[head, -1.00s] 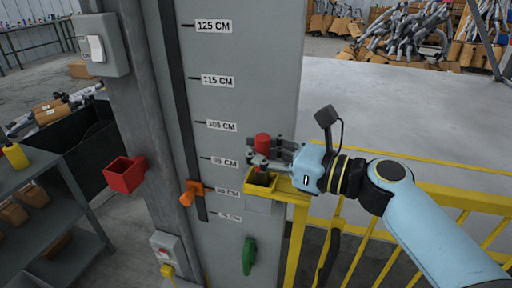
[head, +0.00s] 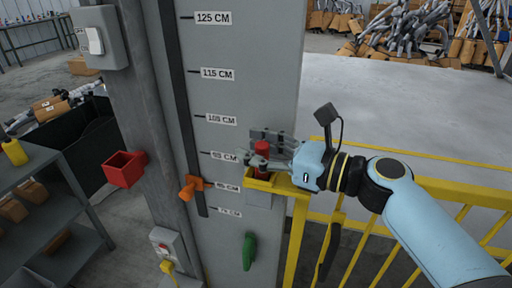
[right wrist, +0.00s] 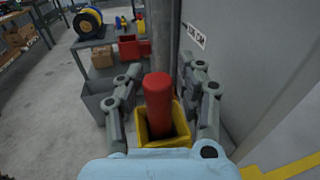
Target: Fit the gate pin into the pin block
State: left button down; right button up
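The gate pin (head: 262,150) is a red cylinder. It stands upright in the yellow pin block (head: 262,184), its upper part above the rim. In the right wrist view the pin (right wrist: 158,100) sits inside the square mouth of the block (right wrist: 147,131), with a dark gap beside it. My right gripper (head: 263,148) is around the pin, one finger on each side. In the right wrist view the fingers of my right gripper (right wrist: 162,88) are spread, with gaps between them and the pin. The pin's lower end is hidden in the block. My left gripper is not in view.
A grey post (head: 245,100) with height marks stands beside the block. A red square holder (head: 124,169), an orange knob (head: 190,187) and a green handle (head: 249,251) are on or near it. A yellow railing (head: 440,205) runs right. A grey shelf (head: 50,215) stands left.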

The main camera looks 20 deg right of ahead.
jog(key=v, duration=1.2)
dwell(0.3)
